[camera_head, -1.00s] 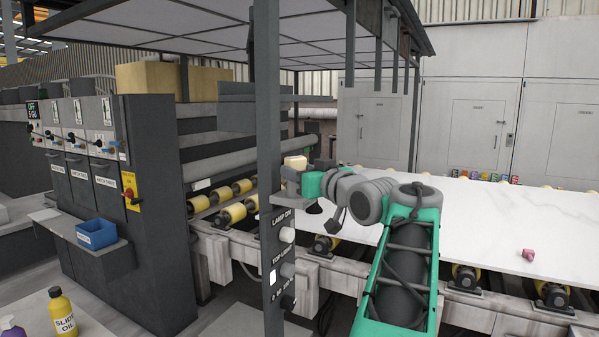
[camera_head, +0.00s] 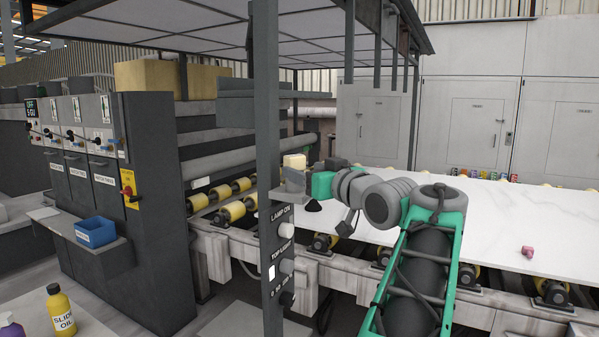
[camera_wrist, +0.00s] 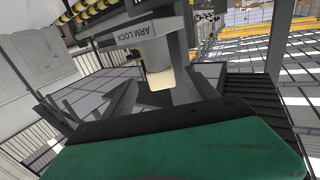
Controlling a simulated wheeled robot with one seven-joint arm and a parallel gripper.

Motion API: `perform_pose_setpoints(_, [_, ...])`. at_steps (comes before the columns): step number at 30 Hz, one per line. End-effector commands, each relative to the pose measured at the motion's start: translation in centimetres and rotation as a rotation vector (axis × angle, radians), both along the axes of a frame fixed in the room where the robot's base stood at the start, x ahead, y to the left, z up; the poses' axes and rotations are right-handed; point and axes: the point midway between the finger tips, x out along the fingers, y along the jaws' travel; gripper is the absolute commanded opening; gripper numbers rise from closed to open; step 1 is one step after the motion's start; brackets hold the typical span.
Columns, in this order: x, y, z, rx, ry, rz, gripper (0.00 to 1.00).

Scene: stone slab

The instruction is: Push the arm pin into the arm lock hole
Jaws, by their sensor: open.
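The arm pin (camera_wrist: 160,77) shows in the wrist view as a short cream-ended peg. It sticks out of the grey block marked ARM LOCK (camera_wrist: 132,35). A cream block (camera_head: 295,161), which looks like the same pin end, shows by the dark post in the head view. My gripper (camera_head: 297,181) is just below and beside it, open. In the wrist view, a green and dark part of my gripper (camera_wrist: 165,125) fills the lower picture, close to the pin. I cannot tell whether it touches the pin. The hole itself is hidden.
A roof (camera_head: 300,35) hangs above.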

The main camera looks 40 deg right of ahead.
Motion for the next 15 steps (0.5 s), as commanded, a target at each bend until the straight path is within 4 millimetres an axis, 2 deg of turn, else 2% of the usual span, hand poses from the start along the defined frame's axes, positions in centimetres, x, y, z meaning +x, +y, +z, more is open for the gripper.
perform_pose_setpoints(3, [-2.5,0.3,-0.2,0.0,0.0,-0.004,0.67])
perform_pose_setpoints(6, [-3.6,0.6,-0.1,0.001,0.0,-0.003,0.67])
perform_pose_setpoints(15, [-4.0,0.8,0.0,0.001,0.0,0.002,0.67])
